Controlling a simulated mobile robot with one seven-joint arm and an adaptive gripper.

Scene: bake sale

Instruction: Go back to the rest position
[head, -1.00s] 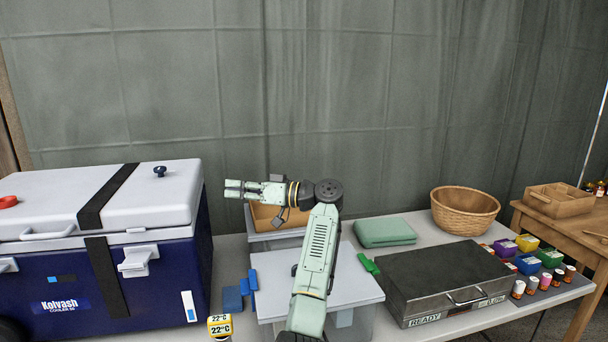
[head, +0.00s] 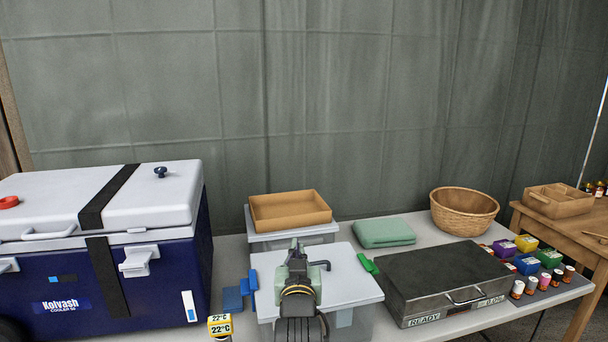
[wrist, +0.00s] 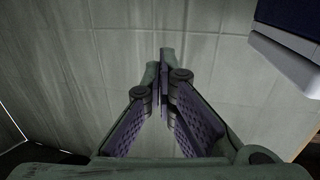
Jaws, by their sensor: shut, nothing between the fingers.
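My gripper (head: 294,246) is in the head view, in front of the white-lidded bin (head: 345,285), pointing away from the camera. In the wrist view my gripper (wrist: 163,95) shows its two fingers drawn together at the tips with nothing held. Behind the fingers is only the grey-green wall (wrist: 115,50), with a corner of the blue and white cooler at upper right. Much of my arm is below the frame in the head view.
A blue cooler (head: 95,292) with a white lid stands left. A tan tray (head: 290,210) sits on a second bin behind. A green folded cloth (head: 384,233), a wicker basket (head: 465,211), a grey metal case (head: 445,280) and several small jars and boxes are to the right.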

